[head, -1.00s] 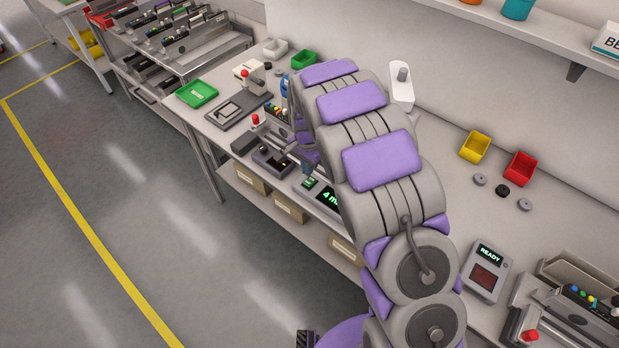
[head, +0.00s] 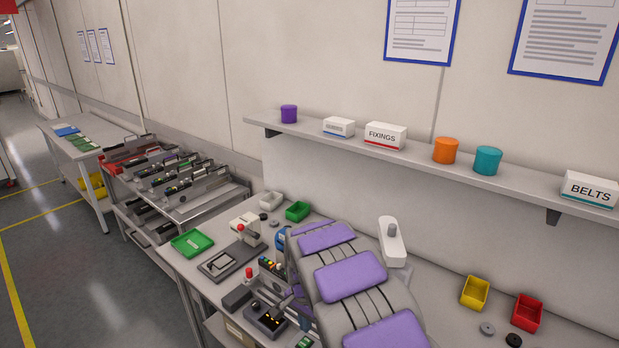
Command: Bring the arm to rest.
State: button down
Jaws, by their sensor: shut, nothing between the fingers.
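My arm (head: 350,277), grey with purple pads, arches over the workbench (head: 178,262) from the bottom of the head view. Its upper links hide much of the bench middle. My gripper (head: 284,302) shows only in small part, low at the arm's left side, close to a black device (head: 266,318) on the bench. It is shut and holds nothing. Whether it touches the device cannot be told.
A green tray (head: 192,243), a press-like fixture (head: 220,262) and a feeder with coloured knobs (head: 271,268) stand left of my arm. Yellow (head: 475,291) and red (head: 526,312) bins stand right. A shelf (head: 340,138) runs above. Feeder trolleys (head: 208,205) stand farther left; floor beyond is clear.

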jog(key=s+d+r+n, duration=0.3)
jog(key=s+d+r, duration=0.8)
jog(key=s+r, duration=0.3)
jog(key=s+d+r+n, duration=0.1)
jog(key=s+d+n, duration=0.1)
jog(key=s, duration=1)
jog(key=s+d+r+n+g, duration=0.1)
jog(key=s+d+r+n, duration=0.1)
jog(key=s, duration=1.1)
jog(key=shift+s+d+g, duration=0.15)
jog(key=shift+d+g, duration=0.1)
jog(key=shift+g, duration=0.05)
jog(key=shift+r, duration=0.1)
